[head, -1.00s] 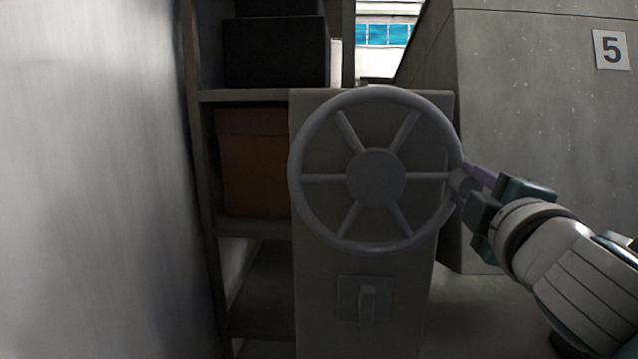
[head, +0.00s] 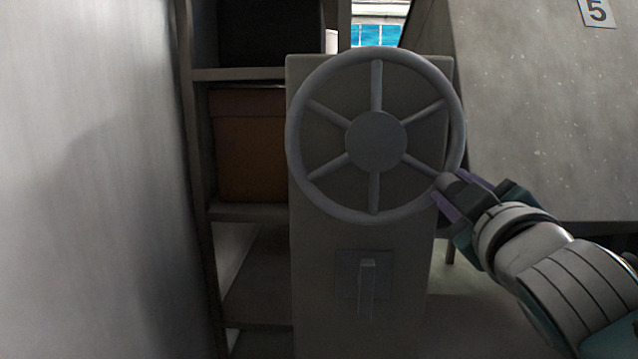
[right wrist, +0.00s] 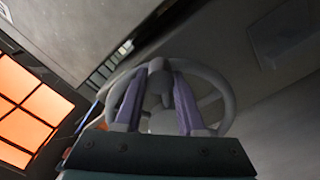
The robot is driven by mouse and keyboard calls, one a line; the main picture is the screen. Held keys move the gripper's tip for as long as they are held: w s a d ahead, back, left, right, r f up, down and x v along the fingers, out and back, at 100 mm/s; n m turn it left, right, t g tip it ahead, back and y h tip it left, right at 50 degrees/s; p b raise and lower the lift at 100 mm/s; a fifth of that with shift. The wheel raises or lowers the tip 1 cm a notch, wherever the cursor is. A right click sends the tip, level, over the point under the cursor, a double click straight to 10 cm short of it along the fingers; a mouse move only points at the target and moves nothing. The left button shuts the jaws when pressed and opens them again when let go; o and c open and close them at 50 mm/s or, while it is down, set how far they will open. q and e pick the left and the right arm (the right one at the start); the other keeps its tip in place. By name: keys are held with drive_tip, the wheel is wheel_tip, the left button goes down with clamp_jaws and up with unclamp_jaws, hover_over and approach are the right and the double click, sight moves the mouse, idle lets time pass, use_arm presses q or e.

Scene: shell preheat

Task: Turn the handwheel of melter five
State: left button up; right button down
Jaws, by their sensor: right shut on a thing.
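The grey handwheel (head: 375,141) has a round hub and several spokes and stands upright on the front of a grey pedestal (head: 391,240). My right gripper (head: 451,190), with purple fingers, is shut on the handwheel at its lower right rim, where a short knob shows between the fingers. A spoke points from the hub toward this spot. The right wrist view shows the wheel (right wrist: 228,100) beyond the two purple fingers (right wrist: 157,95), with the knob between them. A plate with the number 5 (head: 598,11) is on the grey body at the upper right. My left gripper is out of view.
A lever-like handle (head: 367,286) sticks out from the pedestal below the wheel. A shelf (head: 250,211) with an orange-brown box (head: 250,145) stands behind on the left. A pale wall (head: 90,180) fills the left side. Orange glowing panes (right wrist: 30,115) show in the right wrist view.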

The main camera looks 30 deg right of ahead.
idle(0.3)
drive_tip(key=c, duration=0.6)
unclamp_jaws()
drive_tip(key=shift+a, duration=0.1)
drive_tip(key=shift+o, duration=0.5)
